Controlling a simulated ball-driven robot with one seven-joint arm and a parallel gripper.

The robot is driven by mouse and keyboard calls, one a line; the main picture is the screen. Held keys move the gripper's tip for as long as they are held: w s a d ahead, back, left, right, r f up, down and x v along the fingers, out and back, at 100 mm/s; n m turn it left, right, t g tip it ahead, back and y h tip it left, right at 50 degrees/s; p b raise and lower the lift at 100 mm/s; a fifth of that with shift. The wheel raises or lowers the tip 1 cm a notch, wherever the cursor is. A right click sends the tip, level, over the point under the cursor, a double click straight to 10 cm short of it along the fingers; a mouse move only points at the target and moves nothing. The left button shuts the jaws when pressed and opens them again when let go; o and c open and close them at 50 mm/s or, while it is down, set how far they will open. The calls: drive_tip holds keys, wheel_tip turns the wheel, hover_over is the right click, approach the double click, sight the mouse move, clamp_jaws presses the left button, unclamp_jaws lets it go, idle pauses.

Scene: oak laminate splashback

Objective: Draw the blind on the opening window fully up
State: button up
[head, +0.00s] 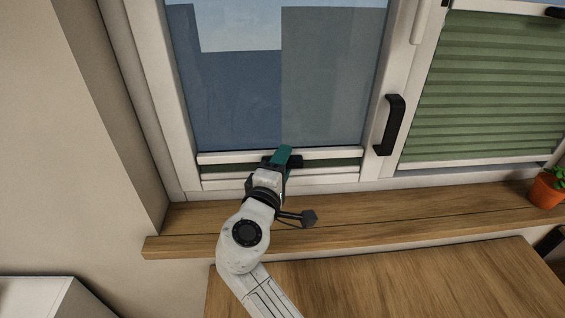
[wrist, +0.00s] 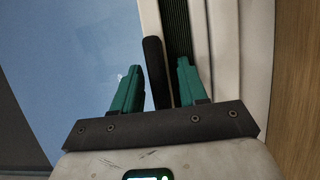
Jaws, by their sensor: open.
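The left window has a black handle (head: 388,125) on its right stile. Its blind is a thin dark green pleated strip (head: 335,163) low in the frame, under a white rail (head: 225,157), with bare glass above. The pleats also show in the wrist view (wrist: 178,40). My gripper (head: 282,156) is at the middle of this rail, its green fingers open. In the wrist view, a black tab (wrist: 155,72) stands between the two fingers (wrist: 157,85), with a gap to the left finger. Whether the right finger touches anything is unclear.
The right window (head: 485,90) is covered by a light green pleated blind, with a black tab at its top. A wooden sill (head: 390,208) runs below. A potted plant (head: 548,190) stands on it at the right. A wall (head: 65,130) flanks the left.

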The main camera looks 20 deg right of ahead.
drive_tip(key=shift+c, duration=0.2)
clamp_jaws()
idle(0.3)
